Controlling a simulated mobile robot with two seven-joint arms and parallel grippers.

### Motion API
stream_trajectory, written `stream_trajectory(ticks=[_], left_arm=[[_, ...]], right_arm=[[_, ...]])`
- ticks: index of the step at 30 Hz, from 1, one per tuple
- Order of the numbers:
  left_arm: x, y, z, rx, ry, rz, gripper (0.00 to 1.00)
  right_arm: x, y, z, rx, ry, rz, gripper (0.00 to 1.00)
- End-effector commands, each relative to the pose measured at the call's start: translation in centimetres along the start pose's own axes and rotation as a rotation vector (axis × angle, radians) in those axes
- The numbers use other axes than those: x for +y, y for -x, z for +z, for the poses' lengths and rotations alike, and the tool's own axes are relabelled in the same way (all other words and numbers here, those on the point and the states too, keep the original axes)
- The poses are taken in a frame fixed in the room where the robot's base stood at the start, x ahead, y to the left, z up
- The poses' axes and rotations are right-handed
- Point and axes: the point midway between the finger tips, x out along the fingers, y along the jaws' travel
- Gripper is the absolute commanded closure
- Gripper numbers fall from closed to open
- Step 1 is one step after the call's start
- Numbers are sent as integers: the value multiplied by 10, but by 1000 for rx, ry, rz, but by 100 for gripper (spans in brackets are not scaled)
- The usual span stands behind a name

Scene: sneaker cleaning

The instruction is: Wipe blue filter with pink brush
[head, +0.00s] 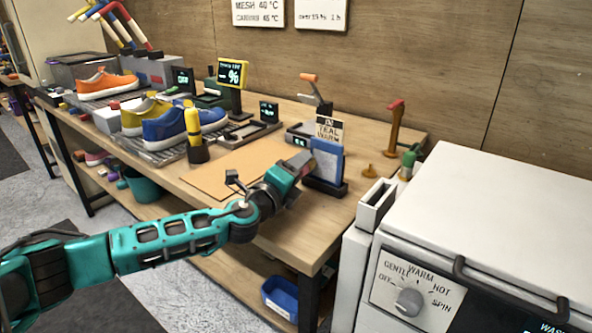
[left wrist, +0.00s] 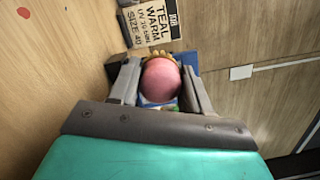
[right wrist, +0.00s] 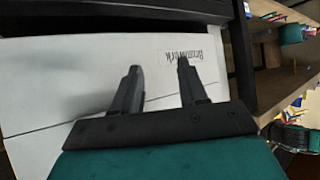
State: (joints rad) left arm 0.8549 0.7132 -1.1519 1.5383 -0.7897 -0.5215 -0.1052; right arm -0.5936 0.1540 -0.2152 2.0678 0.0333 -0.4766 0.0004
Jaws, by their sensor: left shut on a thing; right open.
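The blue filter (head: 327,163) stands upright in a dark holder near the right end of the bench. My left gripper (head: 302,168) is right beside its left side. In the left wrist view, my left gripper (left wrist: 160,85) is shut on the pink brush (left wrist: 161,82), whose rounded pink end faces the camera with yellowish bristles beyond it. Part of the blue filter (left wrist: 184,60) shows behind the brush; I cannot tell whether the bristles touch it. My right gripper (right wrist: 158,75) is open and empty in the right wrist view, in front of a white surface.
A card reading TEAL WARM (head: 329,130) stands behind the filter. A white washer (head: 480,215) with a dial is at the right. A brown mat (head: 235,172) lies on the bench. Blue sneakers (head: 165,130) and a yellow bottle (head: 194,128) stand farther left.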

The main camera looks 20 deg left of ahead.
Motion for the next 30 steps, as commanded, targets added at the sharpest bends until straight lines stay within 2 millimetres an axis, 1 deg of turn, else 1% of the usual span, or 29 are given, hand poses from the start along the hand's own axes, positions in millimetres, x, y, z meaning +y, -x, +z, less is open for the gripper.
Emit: stream_trajectory(ticks=[23, 26, 30], left_arm=[[-1, -14, -1, -1, 1, 0, 77], [-2, -13, -4, -1, 1, -1, 77], [-8, -12, -14, 1, 3, -1, 77]], right_arm=[[0, -2, 2, 2, 0, 1, 57], [0, -1, 0, 3, -2, 1, 57], [-1, 1, -4, 3, -5, 1, 57]])
